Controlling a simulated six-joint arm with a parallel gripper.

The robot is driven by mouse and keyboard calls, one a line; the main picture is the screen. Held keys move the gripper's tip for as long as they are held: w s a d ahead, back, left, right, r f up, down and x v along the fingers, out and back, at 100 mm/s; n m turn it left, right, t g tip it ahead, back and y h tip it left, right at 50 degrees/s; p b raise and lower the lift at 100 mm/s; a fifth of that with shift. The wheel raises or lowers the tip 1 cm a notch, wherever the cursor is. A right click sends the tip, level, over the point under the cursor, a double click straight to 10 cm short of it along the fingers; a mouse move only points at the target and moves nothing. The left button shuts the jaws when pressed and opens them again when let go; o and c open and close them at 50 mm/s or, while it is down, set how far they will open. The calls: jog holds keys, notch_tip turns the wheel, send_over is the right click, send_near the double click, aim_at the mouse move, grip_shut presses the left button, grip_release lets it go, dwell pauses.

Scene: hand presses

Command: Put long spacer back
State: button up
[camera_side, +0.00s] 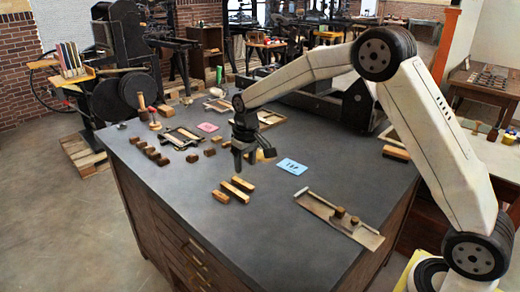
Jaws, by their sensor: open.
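Three wooden spacers lie side by side on the dark bench top in front of my gripper. The middle one (235,192) looks longest. A shorter one (243,183) lies behind it and the shortest (220,197) lies at the left. My gripper (244,162) is open and points down just behind and above these spacers, apart from them. I see nothing between its fingers.
A blue card (292,166) lies to the right. The front bench top is clear.

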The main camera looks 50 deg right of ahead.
jog(key=s+f, duration=0.1)
jog(key=s, duration=1.1)
jog(key=s+a+f+t, duration=0.1)
jog(key=s+f, duration=0.1)
jog(key=s, duration=1.1)
jog(key=shift+a+t, duration=0.3)
